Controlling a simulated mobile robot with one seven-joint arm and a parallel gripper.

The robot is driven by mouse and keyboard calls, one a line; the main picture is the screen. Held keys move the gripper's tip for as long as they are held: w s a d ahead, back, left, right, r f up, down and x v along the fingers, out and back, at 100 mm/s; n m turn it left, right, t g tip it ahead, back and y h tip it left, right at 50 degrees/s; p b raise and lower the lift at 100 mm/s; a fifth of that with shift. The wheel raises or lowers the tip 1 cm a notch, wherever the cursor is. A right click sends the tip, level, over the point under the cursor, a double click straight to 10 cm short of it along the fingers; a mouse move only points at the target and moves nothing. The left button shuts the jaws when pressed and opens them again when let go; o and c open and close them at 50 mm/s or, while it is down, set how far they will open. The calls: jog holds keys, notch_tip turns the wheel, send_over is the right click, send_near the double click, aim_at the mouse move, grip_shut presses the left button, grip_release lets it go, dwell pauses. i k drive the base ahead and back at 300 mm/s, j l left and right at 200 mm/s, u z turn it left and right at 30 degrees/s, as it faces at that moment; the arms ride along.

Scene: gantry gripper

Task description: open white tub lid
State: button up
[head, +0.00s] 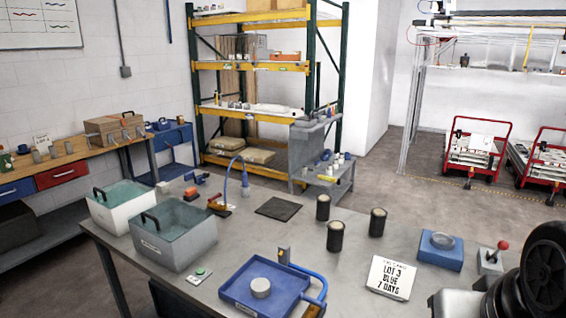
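The white tub (125,216) stands on the grey workbench at its far left end, in the head view. Its top is covered by a flat, teal, see-through lid (125,193) that appears to lie down on the rim. A black handle (98,194) shows at the lid's left edge. A grey tub (178,250) of similar shape stands close in front and to the right, with its own teal top and black handle, and hides part of the white tub. My gripper is not in view. Dark and grey parts at the lower right seem to be my arm.
The workbench (240,238) also holds a blue tray (235,290), several dark cylinders, a black mat (278,208), a lettered sign (391,278) and a blue block (440,252). Small red tools and a blue hose stand just right of the tubs. Open bench lies around the mat.

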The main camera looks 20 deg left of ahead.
aim_at(94, 189)
jog(key=i+j+z, duration=0.1)
jog(key=j, duration=1.15)
jog(key=i+j+z, duration=0.1)
jog(key=i+j, duration=0.15)
jog(key=j, duration=0.95)
jog(key=i+j+z, duration=0.1)
jog(key=j, duration=2.4)
jog(key=i+z, duration=0.05)
jog(key=i, duration=0.05)
